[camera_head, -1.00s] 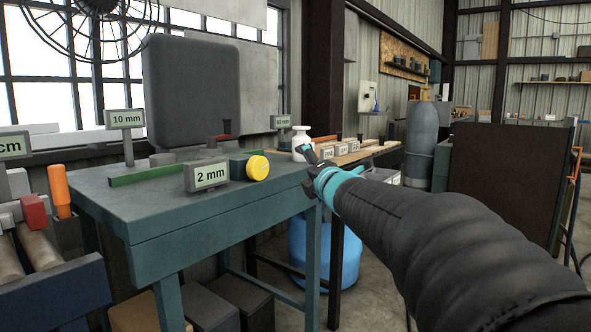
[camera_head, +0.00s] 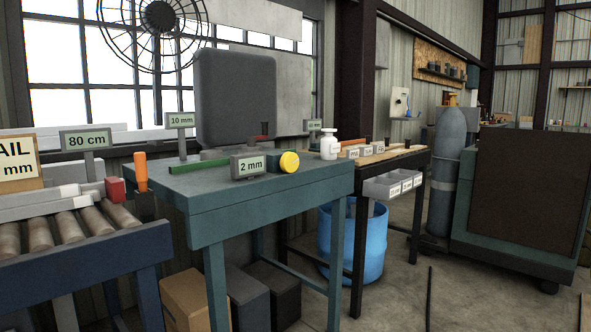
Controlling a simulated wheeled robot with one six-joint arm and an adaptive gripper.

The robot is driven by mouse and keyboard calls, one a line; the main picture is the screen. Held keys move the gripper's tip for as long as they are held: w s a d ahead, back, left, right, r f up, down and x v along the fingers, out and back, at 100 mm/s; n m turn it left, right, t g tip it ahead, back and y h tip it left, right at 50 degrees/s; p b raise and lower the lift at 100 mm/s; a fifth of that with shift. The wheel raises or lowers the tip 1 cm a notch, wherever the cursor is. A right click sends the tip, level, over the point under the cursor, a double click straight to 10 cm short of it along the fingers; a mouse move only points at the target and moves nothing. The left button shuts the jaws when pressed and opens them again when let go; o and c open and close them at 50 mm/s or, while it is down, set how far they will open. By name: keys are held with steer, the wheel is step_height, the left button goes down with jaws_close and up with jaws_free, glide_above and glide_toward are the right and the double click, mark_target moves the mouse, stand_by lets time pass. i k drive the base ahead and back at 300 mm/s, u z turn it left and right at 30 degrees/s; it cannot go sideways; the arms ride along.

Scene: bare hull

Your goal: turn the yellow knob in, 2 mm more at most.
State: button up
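The yellow knob (camera_head: 289,162) is a round disc on the right end of a dark block (camera_head: 262,155) on the teal workbench (camera_head: 270,204). A grey sign reading "2 mm" (camera_head: 248,166) stands just left of it, near the front of the bench. A green bar (camera_head: 199,166) lies further left. My gripper and arm are not in the head view now, and no part of them is near the knob. The knob's face shows no marks that I can read at this size.
A white bottle (camera_head: 329,146) stands right of the knob, by a wooden-topped table (camera_head: 391,157) with small labelled blocks. A roller conveyor (camera_head: 82,232) stands at left, with an orange handle (camera_head: 140,171) beside the bench. A blue barrel (camera_head: 369,243) stands behind the bench.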

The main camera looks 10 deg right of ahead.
mark_target(289, 161)
steer(key=u, duration=0.1)
steer(key=k, duration=0.5)
steer(key=z, duration=1.05)
steer(key=i, duration=1.4)
steer(key=u, duration=0.4)
